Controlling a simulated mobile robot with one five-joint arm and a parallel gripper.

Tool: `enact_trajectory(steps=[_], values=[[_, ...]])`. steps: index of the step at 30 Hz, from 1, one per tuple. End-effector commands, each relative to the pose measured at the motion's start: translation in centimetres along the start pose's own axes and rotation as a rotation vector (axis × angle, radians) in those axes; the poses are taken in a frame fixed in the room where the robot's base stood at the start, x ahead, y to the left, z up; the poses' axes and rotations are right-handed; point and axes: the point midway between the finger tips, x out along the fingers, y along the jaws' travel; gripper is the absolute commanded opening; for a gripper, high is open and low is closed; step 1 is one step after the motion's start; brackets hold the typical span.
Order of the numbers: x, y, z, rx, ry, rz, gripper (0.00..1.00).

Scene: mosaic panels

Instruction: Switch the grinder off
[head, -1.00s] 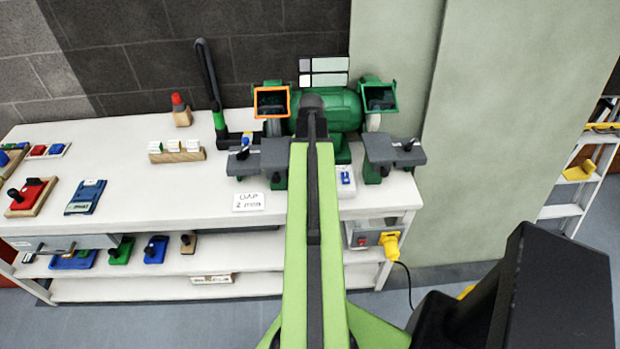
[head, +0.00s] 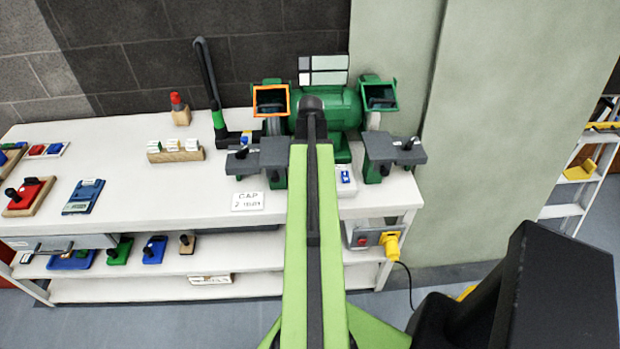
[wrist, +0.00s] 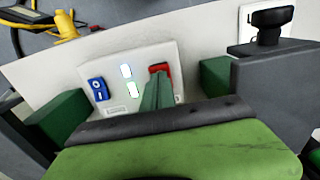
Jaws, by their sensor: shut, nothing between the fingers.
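The green grinder (head: 342,108) stands on the bench behind my arm, with grey tool rests on both sides. In the wrist view its white switch plate (wrist: 180,54) carries a blue switch (wrist: 97,88) on the left and a red switch (wrist: 159,66) on the right, with two bright white patches between. My gripper (wrist: 158,80) appears as narrow green fingers, shut and empty, over the lower part of the red switch. Contact cannot be told. In the head view my arm hides the red switch and the gripper; the blue switch (head: 345,176) shows just right of the arm.
The left tool rest (head: 272,153) and right tool rest (head: 381,146) flank the arm closely. A black-and-green upright handle (head: 209,80) stands left of the grinder. A white card (head: 248,201) lies at the bench front. A yellow plug (head: 391,243) is below the bench's right end.

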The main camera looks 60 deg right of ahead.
Motion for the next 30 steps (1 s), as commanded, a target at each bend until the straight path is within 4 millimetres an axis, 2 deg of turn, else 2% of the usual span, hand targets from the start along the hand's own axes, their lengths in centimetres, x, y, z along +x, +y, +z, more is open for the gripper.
enact_trajectory(steps=[30], values=[[1.6,0.0,0.0,-0.001,0.0,0.0,0.0]])
